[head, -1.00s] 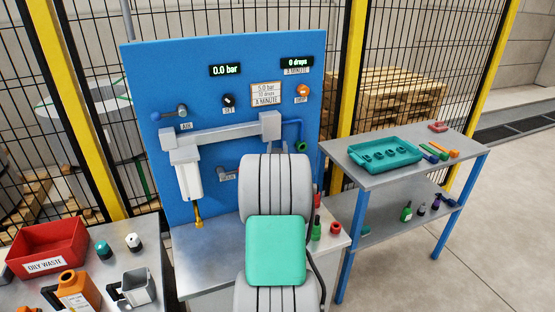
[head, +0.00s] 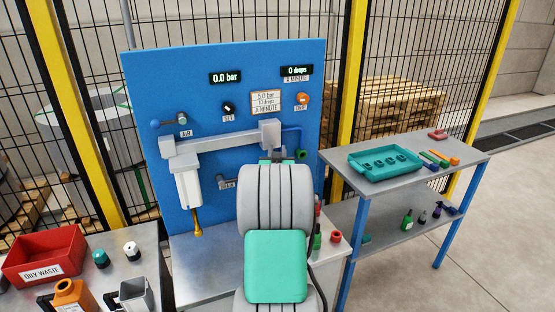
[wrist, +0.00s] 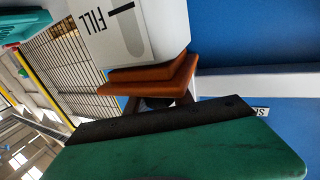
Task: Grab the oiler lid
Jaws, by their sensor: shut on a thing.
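My gripper (head: 277,157) is mostly hidden behind my own arm in the head view, close below the grey oiler housing (head: 270,132) on the blue panel. In the wrist view the orange fingers (wrist: 165,80) of my gripper are close together, right beside the grey block marked FILL (wrist: 115,30). They are shut on the oiler lid, which is largely hidden by the fingers; a dark round part shows between them, and I cannot tell whether it is the lid.
A grey pipe runs left from the housing to a white filter bowl (head: 188,190). A side table (head: 350,178) with a teal tray (head: 385,162) stands at right. A red OILY WASTE bin (head: 42,262) stands at left.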

